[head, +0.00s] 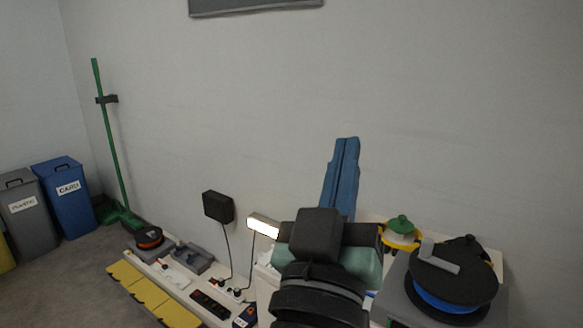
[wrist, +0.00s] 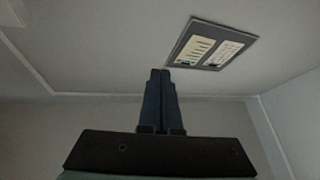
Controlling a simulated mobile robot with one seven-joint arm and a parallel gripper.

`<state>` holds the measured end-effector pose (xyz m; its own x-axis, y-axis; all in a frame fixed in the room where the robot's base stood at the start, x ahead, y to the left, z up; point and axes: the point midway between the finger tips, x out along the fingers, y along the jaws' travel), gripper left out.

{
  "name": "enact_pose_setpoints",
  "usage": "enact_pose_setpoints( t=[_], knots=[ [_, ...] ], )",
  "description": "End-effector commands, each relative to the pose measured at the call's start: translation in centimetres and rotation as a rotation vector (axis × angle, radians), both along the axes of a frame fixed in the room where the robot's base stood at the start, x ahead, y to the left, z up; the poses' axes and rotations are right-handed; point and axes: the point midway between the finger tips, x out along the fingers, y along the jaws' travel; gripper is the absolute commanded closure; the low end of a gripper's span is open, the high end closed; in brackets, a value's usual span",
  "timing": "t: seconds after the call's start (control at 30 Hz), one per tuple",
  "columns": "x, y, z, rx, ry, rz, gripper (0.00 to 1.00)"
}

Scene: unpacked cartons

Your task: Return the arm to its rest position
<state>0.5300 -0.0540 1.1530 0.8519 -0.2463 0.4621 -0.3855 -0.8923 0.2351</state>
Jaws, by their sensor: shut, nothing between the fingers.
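My gripper (head: 347,146) stands raised in the head view, its two long blue fingers pointing up against the bare wall. The fingers lie together with nothing between them. In the wrist view the gripper (wrist: 161,75) is also shut and empty, with its dark palm across the bottom of the picture. My dark arm links rise from the bottom of the head view and hide part of the bench behind them. My gripper touches nothing that I can see.
A white bench (head: 188,291) along the wall holds a power strip, a grey tray (head: 191,260) and small devices. A black reel with a blue band (head: 452,282) stands close at right. A framed board (wrist: 211,45) hangs on the wall.

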Motion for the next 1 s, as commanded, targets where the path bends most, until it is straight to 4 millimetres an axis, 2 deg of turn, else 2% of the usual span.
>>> enact_pose_setpoints(
  t=[0.03, 0.1, 0.2, 0.27, 0.3, 0.47, 0.8, 1.0],
  knots=[
    [-1.5, 1.0, 3.6, 0.046, -0.088, 0.078, 1.0],
    [-3.6, 2.3, 7.5, 0.099, -0.186, 0.192, 1.0],
    [-7.3, 4.3, 12.4, 0.149, -0.314, 0.355, 1.0],
    [-9.8, 5.6, 14.9, 0.166, -0.385, 0.453, 1.0],
    [-9.4, 5.5, 16.9, 0.168, -0.37, 0.449, 1.0],
    [-9.1, 5.5, 21.5, 0.167, -0.362, 0.442, 1.0],
    [-9.0, 5.5, 32.0, 0.167, -0.359, 0.441, 1.0],
    [-8.9, 5.5, 36.5, 0.167, -0.359, 0.441, 1.0]
  ],
)
